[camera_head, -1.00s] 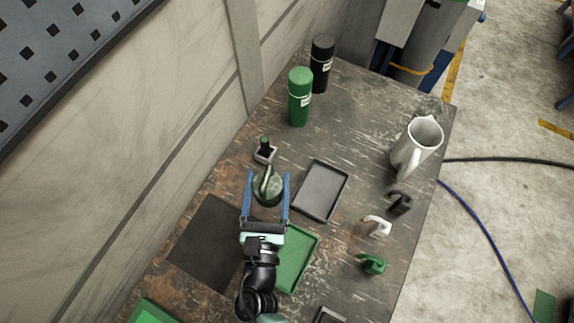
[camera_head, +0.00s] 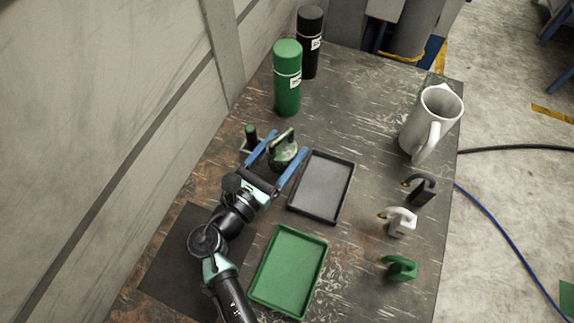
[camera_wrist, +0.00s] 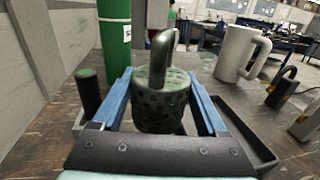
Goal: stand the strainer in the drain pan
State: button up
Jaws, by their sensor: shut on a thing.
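The strainer is a dark green, perforated cylinder with an arched handle (camera_head: 283,153); it also shows in the wrist view (camera_wrist: 161,104). My gripper (camera_head: 288,144) has its two blue fingers on either side of the strainer's body and is shut on it. The strainer looks upright, handle on top. Its underside is hidden, so its height above the table cannot be told. A shallow dark grey tray (camera_head: 347,188), empty, lies just to the right and nearer. A shallow green tray (camera_head: 266,266), also empty, lies nearer still. Which tray is the drain pan cannot be told.
A small holder with a dark green post (camera_head: 251,134) stands close left of the strainer. Green (camera_head: 288,82) and black (camera_head: 309,45) bottles stand behind. A white pitcher (camera_head: 414,130) and black, white and green small objects (camera_head: 401,268) line the right. A dark mat lies under my arm.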

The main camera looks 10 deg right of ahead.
aim_at(283, 161)
jog(key=shift+f+b, duration=0.5)
jog(key=shift+f, duration=1.75)
jog(key=shift+f, duration=0.2)
jog(key=o, duration=1.4)
jog(key=shift+c, duration=0.2)
jog(key=shift+r, duration=0.2)
